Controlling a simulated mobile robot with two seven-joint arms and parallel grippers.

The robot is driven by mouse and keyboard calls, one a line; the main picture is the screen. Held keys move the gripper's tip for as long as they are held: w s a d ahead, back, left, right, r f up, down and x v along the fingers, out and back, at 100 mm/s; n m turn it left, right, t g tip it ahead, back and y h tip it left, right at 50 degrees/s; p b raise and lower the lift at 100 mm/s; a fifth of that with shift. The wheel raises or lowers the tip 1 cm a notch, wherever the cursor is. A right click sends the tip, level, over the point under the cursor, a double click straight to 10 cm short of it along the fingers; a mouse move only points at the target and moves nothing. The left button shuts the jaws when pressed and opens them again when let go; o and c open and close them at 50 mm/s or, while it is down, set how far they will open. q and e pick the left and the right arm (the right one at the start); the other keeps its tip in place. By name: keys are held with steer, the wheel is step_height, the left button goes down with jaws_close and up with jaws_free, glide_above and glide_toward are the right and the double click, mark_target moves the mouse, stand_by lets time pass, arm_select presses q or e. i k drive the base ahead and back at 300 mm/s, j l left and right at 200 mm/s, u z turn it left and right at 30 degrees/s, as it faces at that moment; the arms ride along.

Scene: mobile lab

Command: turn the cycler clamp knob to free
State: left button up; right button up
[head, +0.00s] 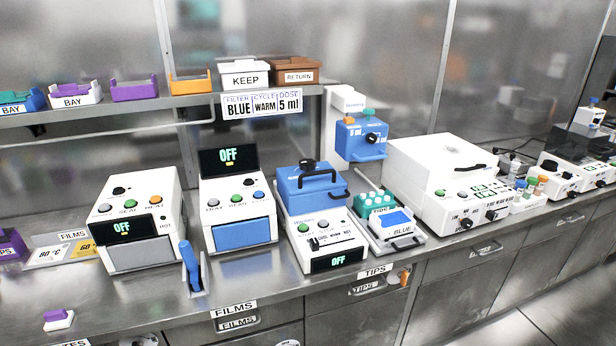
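The cycler (325,240) looks to be the white machine near the middle of the bench, with a blue lid (312,187) that looks closed. A round black knob (306,165) sits on top of the lid, behind a black bar handle (318,176). I take this to be the clamp knob; its pointer and any markings are too small to read. The cycler's front display (338,260) reads OFF. Neither of my grippers is in view.
Two white machines (235,205) (138,210) with OFF displays stand left of the cycler. A blue dispenser (361,140) hangs behind. A blue upright tool (191,265) stands near the front edge.

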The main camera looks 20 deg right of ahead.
mark_target(307, 164)
steer(key=z, duration=2.2)
steer(key=k+j+z, duration=0.25)
steer(key=k+j, duration=0.2)
steer(key=k, duration=0.15)
steer(key=k+j, duration=0.15)
steer(key=k, duration=0.2)
